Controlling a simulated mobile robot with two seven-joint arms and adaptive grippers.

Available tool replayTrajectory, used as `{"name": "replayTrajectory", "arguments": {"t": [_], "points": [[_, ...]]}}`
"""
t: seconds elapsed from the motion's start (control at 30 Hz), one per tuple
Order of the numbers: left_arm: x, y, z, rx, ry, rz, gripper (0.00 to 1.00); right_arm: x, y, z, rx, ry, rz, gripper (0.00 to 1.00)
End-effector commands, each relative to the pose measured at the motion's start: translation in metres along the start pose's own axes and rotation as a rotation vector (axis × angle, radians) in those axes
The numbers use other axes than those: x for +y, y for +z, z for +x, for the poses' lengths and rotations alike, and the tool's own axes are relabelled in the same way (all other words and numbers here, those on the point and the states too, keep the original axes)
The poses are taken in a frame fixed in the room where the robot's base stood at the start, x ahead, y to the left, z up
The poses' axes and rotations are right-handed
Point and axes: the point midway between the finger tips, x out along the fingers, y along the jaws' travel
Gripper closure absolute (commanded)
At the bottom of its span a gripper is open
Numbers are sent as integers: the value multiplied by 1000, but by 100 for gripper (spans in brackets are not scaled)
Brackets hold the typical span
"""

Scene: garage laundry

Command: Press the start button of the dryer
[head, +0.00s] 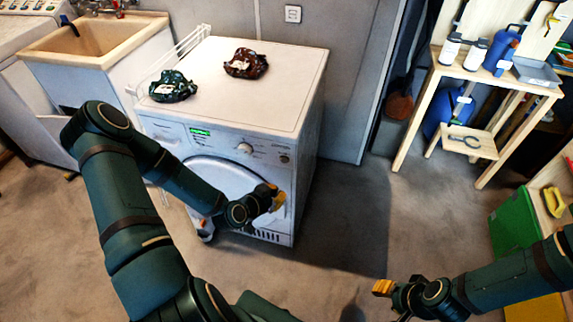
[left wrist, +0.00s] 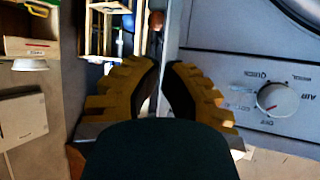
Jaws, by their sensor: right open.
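The white dryer (head: 300,125) stands in the middle of the head view, with a lit green display on its front panel. A round dial (head: 245,148) sits on the panel, and a small round button (head: 284,158) is at the panel's right end. My left gripper (head: 274,197) is in front of the dryer, below that button in the picture. In the left wrist view, the dial (left wrist: 278,98) is right of the yellow fingers (left wrist: 165,68); they show a narrow gap with nothing held. The button is not clear there. My right gripper (head: 382,288) is open and empty, away from the dryer.
Two dark patterned cloth bundles (head: 173,86) (head: 246,63) lie on the dryer. A sink (head: 95,45) stands to its left. A wooden workbench (head: 490,72) with bottles and a green crate (head: 514,222) are at the right. The floor (head: 345,215) right of the dryer is clear.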

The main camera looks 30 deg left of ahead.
Motion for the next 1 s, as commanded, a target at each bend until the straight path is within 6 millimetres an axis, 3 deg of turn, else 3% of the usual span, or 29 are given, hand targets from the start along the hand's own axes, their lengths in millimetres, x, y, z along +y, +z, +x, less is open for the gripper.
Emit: {"name": "replayTrajectory", "arguments": {"t": [0.37, 1.0], "points": [[-3, -3, 6, 0, 0, -1, 100, 0, 0, -1, 0, 0, 0, 58], [-34, -33, 65, -1, 2, 1, 100, 2, -1, 6, 3, 0, 0, 58]]}}
